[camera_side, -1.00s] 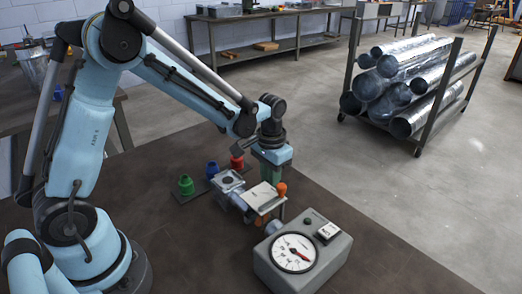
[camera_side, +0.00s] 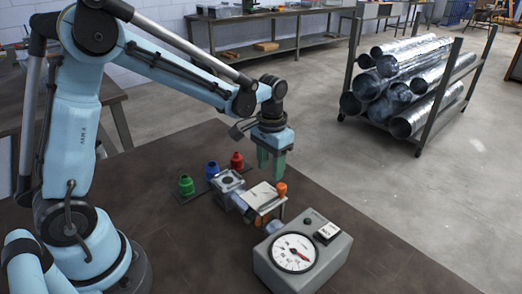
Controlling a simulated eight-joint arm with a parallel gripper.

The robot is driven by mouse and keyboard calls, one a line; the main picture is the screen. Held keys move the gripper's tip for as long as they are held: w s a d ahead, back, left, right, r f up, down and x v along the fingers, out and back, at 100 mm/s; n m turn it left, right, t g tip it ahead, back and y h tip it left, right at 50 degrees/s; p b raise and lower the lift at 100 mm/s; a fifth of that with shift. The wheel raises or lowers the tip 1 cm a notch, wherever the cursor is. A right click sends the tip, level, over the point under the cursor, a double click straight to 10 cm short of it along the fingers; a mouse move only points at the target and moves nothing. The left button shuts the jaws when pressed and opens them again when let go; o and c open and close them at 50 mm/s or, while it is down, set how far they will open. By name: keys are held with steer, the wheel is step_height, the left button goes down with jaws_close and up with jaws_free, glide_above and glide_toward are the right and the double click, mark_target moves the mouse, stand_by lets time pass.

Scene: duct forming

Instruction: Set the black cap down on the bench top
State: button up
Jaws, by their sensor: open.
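My gripper (camera_side: 271,170) hangs with its two green fingers pointing down, a little above and behind the fixture (camera_side: 258,203) on the brown bench top (camera_side: 160,240). The fingers stand apart with a gap between them, and I see nothing held there. The fixture has a grey block with a dark round spot at its left end, a pale plate in its middle and an orange knob (camera_side: 281,188) at its right. I cannot pick out a black cap; it may be hidden or too small to tell.
Green (camera_side: 186,185), blue (camera_side: 212,170) and red (camera_side: 237,161) pieces stand on a dark strip left of the fixture. A grey dial gauge box (camera_side: 302,255) stands in front. The bench top is bare at front left. A pipe rack (camera_side: 420,85) stands on the floor behind.

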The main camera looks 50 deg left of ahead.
mark_target(270, 182)
step_height(270, 182, up, 7)
steer(key=s+r+t, duration=0.1)
steer(key=s+t, duration=0.6)
steer(key=s, duration=0.5)
steer(key=shift+d, duration=0.25)
